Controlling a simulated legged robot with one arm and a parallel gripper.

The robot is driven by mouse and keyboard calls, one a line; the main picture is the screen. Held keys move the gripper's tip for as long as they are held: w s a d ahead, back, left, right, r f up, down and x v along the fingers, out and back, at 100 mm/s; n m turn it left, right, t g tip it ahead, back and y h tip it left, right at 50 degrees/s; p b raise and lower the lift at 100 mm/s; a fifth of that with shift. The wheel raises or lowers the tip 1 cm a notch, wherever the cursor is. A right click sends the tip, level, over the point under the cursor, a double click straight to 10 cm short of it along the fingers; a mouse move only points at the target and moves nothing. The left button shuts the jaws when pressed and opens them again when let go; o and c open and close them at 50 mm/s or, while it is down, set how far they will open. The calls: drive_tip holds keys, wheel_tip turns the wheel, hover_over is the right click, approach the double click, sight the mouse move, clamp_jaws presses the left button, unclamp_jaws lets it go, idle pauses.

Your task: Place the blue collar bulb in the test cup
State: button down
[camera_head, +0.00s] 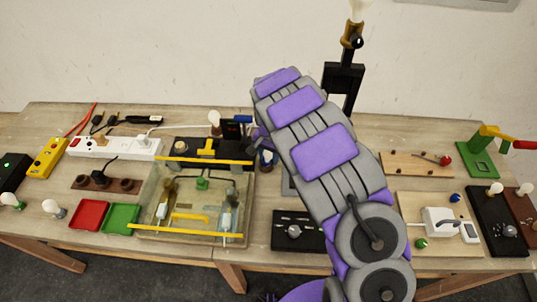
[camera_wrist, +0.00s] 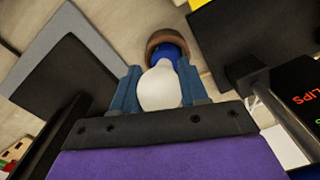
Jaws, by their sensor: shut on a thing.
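The blue collar bulb shows in the wrist view: its white glass (camera_wrist: 160,88) faces the camera and its blue collar (camera_wrist: 168,48) points away. My gripper (camera_wrist: 160,84) is shut on this bulb, with one blue finger on each side. A brown round rim (camera_wrist: 163,36), which looks like the test cup, curves around the far side of the collar. I cannot tell whether the collar is inside it or only above it. In the head view my gripper (camera_head: 264,155) is mostly hidden by my arm, and the bulb cannot be made out there.
A black box with a red display (camera_head: 232,129) and an upright bulb (camera_head: 214,118) stand close left of my gripper. A clear box with yellow bars (camera_head: 190,235) is left of my arm. A black lamp stand (camera_head: 343,78) rises behind. Red (camera_head: 89,214) and green (camera_head: 121,218) trays lie left.

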drive_tip(key=c, duration=1)
unclamp_jaws()
drive_tip(key=shift+w+a+f, duration=0.1)
drive_tip(key=shift+w+a, duration=0.05)
drive_tip(key=shift+w, duration=0.1)
drive_tip(key=shift+o, duration=1.4)
drive_tip(key=shift+s+a+r, duration=0.15)
drive_tip(key=shift+a+r, duration=0.05)
drive_tip(key=shift+a, duration=0.3)
drive_tip(key=shift+o, duration=0.7)
drive_tip(key=shift+a, duration=0.3)
drive_tip(key=shift+d+r, duration=0.2)
drive_tip(key=shift+d, duration=0.35)
drive_tip(key=shift+d+r, duration=0.1)
drive_tip(key=shift+r, duration=0.2)
drive_tip(key=r, duration=0.3)
drive_tip(key=r+p, duration=0.1)
drive_tip(key=r, duration=0.6)
drive_tip(key=shift+a+p, duration=0.3)
drive_tip(key=shift+a, duration=0.1)
drive_tip(key=shift+d+r, duration=0.45)
drive_tip(key=shift+r, duration=0.15)
